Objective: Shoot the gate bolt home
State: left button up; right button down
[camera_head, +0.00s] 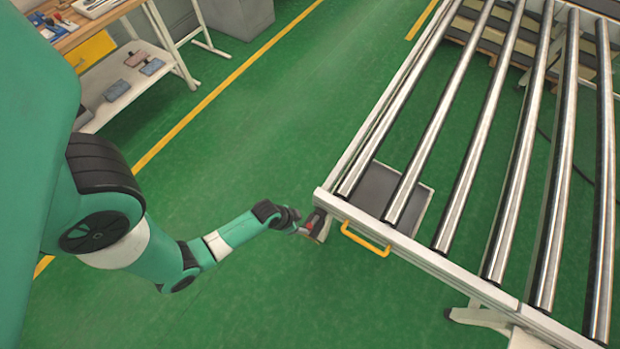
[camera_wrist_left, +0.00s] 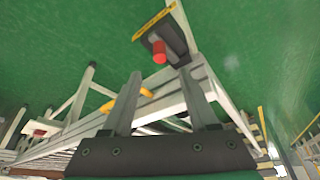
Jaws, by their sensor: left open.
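A red knob (camera_wrist_left: 159,52), apparently the bolt's, stands out from a dark plate (camera_wrist_left: 168,42) with a yellow strip (camera_wrist_left: 154,23) beside it in the left wrist view. In the head view a small red spot shows at the near left corner of the roller conveyor frame (camera_head: 335,206). My left gripper (camera_head: 305,227) is at that corner. In the left wrist view my left gripper (camera_wrist_left: 160,74) is open and empty, its fingers apart, with the knob just beyond and between the tips. The bolt's far end and its catch cannot be made out. My right gripper is not in view.
A yellow handle (camera_head: 365,239) projects from the conveyor's near rail, right of the gripper. Metal rollers (camera_head: 460,195) fill the right side. A workbench (camera_head: 110,110) with small items stands at upper left. The green floor between (camera_head: 230,130) is clear.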

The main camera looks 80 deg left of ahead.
aim_at(310, 226)
pick_arm(q)
jog(key=b+x, duration=0.5)
jog(key=x, duration=0.4)
jog(key=shift+w+f, duration=0.1)
jog(key=shift+f, duration=0.1)
grip_shut()
dwell(0.9)
